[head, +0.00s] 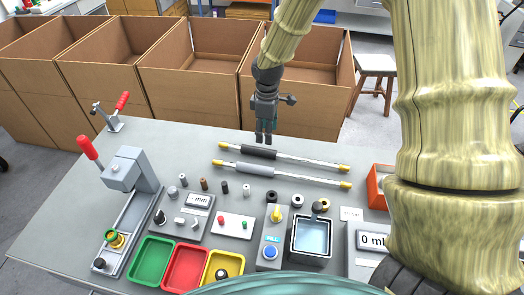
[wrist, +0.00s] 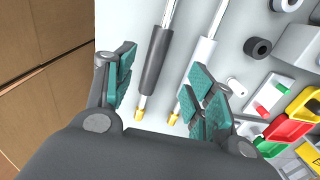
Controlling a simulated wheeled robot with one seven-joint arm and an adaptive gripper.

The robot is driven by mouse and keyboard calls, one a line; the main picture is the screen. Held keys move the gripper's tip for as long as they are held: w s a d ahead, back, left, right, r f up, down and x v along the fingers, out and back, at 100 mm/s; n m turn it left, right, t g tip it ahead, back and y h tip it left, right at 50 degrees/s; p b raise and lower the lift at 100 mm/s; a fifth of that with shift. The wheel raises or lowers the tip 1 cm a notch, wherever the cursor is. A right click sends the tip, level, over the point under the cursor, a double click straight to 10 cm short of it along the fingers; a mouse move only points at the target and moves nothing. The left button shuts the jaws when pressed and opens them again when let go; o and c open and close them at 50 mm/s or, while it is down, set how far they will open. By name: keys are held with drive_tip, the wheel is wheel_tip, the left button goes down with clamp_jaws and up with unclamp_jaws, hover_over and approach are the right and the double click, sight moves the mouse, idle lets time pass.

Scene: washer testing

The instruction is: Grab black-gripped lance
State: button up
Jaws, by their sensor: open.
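The black-gripped lance (head: 259,151) lies flat on the table, a silver rod with a dark sleeve and yellow ends. It also shows in the wrist view (wrist: 155,62), running between my finger pads. A similar lance with a grey grip (head: 256,169) lies just in front of it, roughly parallel. In the wrist view the grey-gripped lance (wrist: 203,55) is partly covered by my right-hand finger pads. My gripper (head: 265,139) is open and empty, pointing down, at the black grip in the head view. Its fingers (wrist: 166,95) appear above the lances; the exact height is unclear.
Open cardboard boxes (head: 196,75) stand behind the table. Red, green and yellow trays (head: 184,268), a red-handled clamp fixture (head: 130,170) and a water-filled container (head: 312,238) occupy the front. Small black and brass rings lie in front of the lances. Bare table lies left of the lances.

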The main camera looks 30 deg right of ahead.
sight(266, 150)
drive_tip(key=shift+w+f, duration=0.1)
drive_tip(key=shift+f, duration=0.35)
drive_tip(key=shift+s+d+f, duration=0.1)
drive_tip(key=shift+s+f, duration=0.1)
drive_tip(key=shift+f, duration=0.1)
wheel_tip(266, 150, down, 4)
drive_tip(key=shift+r+p, duration=0.25)
drive_tip(key=shift+p, duration=0.25)
drive_tip(key=shift+s+f, duration=0.1)
drive_tip(key=shift+w+f+p, duration=0.2)
drive_tip(key=shift+f+p, duration=0.3)
drive_tip(key=shift+f, duration=0.8)
drive_tip(key=shift+w+f+p, duration=0.15)
drive_tip(key=shift+f+p, duration=0.3)
drive_tip(key=shift+f, duration=0.85)
clamp_jaws()
